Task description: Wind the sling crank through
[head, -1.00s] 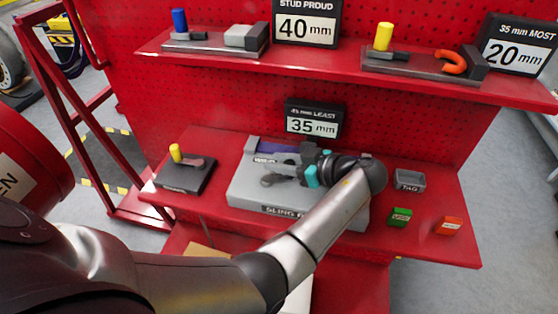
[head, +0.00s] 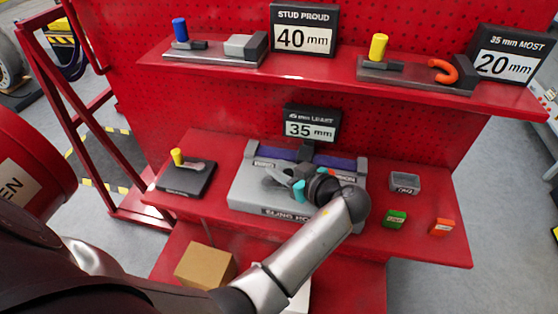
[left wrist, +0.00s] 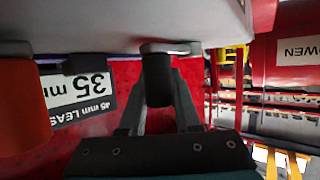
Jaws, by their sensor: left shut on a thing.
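The sling unit is a grey box (head: 245,190) on the lower red shelf, with a purple band (head: 345,163) along its back. My left gripper (head: 284,180) reaches over the box top from the right, beside a grey crank part. In the left wrist view, the left gripper (left wrist: 158,105) is shut on a dark round crank knob (left wrist: 157,78). The knob joins a grey arm (left wrist: 170,48). Most of the crank is hidden by the gripper in the head view. My right gripper is not in view.
A 35 mm sign (head: 311,125) stands behind the box. An upper shelf (head: 330,82) overhangs behind.

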